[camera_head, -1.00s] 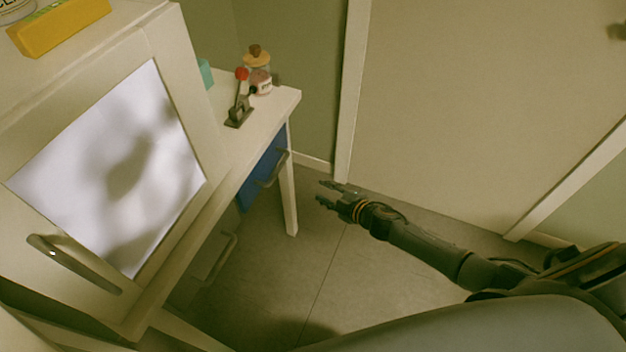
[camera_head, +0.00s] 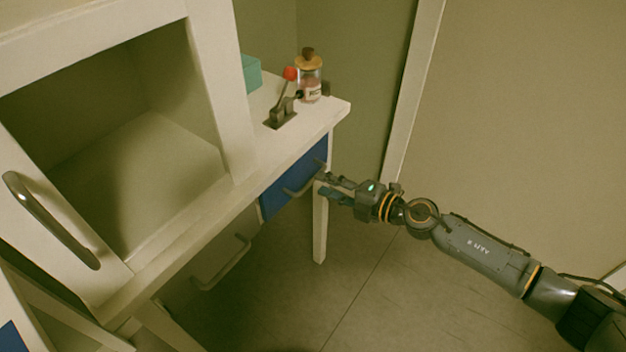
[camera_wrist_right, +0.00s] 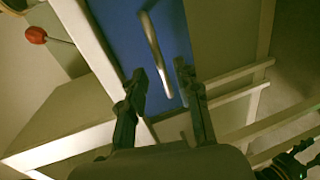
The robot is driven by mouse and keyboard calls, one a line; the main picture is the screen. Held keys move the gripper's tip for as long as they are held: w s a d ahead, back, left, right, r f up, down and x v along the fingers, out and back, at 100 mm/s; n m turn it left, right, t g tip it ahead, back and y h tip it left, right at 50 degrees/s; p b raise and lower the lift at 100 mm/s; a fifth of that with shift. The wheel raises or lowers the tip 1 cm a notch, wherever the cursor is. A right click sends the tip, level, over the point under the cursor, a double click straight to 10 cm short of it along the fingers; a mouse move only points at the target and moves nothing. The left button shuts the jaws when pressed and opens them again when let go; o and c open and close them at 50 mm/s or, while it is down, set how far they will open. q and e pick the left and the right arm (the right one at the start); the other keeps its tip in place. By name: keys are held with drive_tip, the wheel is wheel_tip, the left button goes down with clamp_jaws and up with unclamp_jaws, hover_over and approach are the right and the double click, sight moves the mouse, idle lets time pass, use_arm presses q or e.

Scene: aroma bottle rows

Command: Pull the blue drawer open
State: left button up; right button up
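The blue drawer (camera_head: 273,198) is under the white tabletop at the centre of the head view, and its front looks flush with the table, so it looks closed. Its grey bar handle (camera_head: 303,187) stands out from the front. My right gripper (camera_head: 320,184) is at the right end of the handle, fingers pointing left toward it. In the right wrist view, the blue front (camera_wrist_right: 120,35) fills the top middle. The handle (camera_wrist_right: 156,55) reaches down between the fingertips of my open gripper (camera_wrist_right: 160,72); I see no finger closed on it. My left gripper is out of view.
A red-knobbed lever (camera_head: 283,108) and a jar with a wooden lid (camera_head: 309,78) stand on the tabletop. A white cabinet (camera_head: 215,90) is on the left. A pale drawer handle (camera_head: 225,265) sits lower left. Open floor (camera_head: 380,300) lies in front.

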sight(312, 179)
drive_tip(key=x, duration=0.4)
drive_tip(key=shift+w+a+f+b, duration=0.1)
drive_tip(key=shift+w+a+b, duration=0.15)
drive_tip(key=shift+a+b, duration=0.05)
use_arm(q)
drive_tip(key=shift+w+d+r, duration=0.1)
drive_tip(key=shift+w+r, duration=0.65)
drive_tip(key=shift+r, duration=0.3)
use_arm(e)
clamp_jaws()
